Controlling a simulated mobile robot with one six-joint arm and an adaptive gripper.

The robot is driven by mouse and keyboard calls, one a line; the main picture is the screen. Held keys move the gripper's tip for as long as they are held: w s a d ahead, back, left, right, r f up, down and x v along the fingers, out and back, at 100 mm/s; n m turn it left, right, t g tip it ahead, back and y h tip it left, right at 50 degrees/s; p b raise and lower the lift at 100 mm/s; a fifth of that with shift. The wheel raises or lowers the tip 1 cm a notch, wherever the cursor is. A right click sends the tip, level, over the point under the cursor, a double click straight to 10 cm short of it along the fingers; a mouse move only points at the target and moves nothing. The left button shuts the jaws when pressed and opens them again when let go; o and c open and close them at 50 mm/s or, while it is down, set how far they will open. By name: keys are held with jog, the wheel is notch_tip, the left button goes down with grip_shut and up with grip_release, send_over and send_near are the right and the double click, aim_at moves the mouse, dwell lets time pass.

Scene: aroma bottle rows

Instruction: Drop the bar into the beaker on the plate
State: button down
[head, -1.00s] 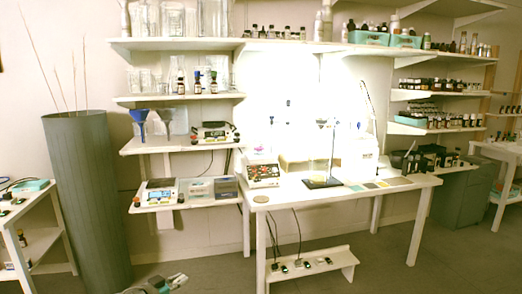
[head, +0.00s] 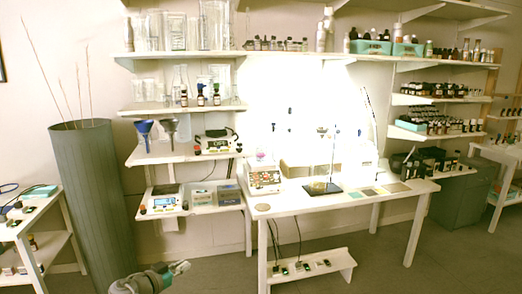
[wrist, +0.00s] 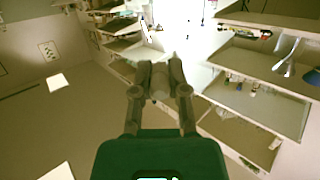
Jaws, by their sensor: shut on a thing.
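My gripper (head: 181,267) is low in the head view, in front of the shelves and left of the table. In the wrist view my gripper (wrist: 159,68) has its fingers closed around a small pale piece (wrist: 160,80), which seems to be the bar; the fingers hide much of it. A hot plate with a dark, red-marked front (head: 263,180) stands at the left end of the table. A small clear beaker (head: 262,160) with a pinkish tint appears on top of it. My gripper is well apart from both.
The white table (head: 300,205) also bears a stand with a dark base (head: 322,188) and several flat coloured squares (head: 370,191). Shelves of glassware (head: 180,108) hang on the wall. A tall grey bin (head: 88,205) stands left. Open floor lies before the table.

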notch_tip(320, 180, up, 13)
jog(key=p, duration=1.1)
jog(key=shift+p, duration=0.3)
jog(key=shift+f, duration=0.1)
